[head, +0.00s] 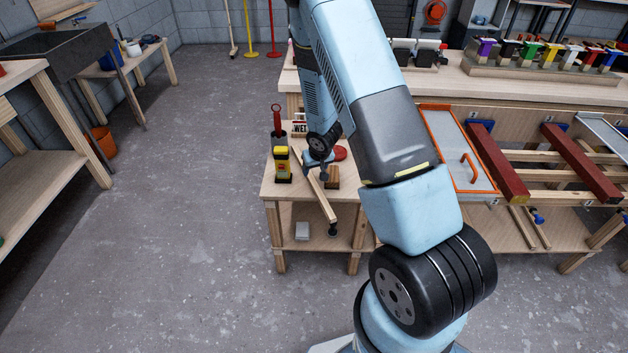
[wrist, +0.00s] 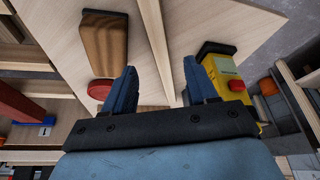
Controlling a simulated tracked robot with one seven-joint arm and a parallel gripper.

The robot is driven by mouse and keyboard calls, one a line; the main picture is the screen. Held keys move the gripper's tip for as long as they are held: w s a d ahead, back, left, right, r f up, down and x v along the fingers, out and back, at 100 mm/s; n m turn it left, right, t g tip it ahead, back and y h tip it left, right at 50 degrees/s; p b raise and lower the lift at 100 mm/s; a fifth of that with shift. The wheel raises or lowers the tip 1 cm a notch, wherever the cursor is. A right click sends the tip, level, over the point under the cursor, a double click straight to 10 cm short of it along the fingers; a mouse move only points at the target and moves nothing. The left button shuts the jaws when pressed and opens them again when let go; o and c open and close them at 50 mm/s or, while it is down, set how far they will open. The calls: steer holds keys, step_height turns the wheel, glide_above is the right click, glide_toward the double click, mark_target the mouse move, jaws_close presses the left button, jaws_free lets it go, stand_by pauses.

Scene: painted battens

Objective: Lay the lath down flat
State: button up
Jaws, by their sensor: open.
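The lath (head: 325,203) is a pale, narrow wooden strip at the small wooden table (head: 275,187). In the head view it runs from under my gripper (head: 319,171) down past the table's front edge. In the wrist view the lath (wrist: 157,42) passes between the fingers of my gripper (wrist: 163,82). The fingers are open, with a gap on each side of the lath. I cannot tell whether the lath touches the tabletop.
A yellow-and-black device (head: 282,165) stands left of my gripper. A brown block (head: 333,178) and a red disc (head: 340,153) lie to the right. A red-handled tool (head: 277,121) stands behind. A workbench with red beams (head: 497,165) is at the right. Open floor lies left.

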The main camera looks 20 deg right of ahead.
mark_target(311, 178)
steer(key=shift+x, duration=3.45)
steer(key=shift+c, duration=0.2)
jaws_close()
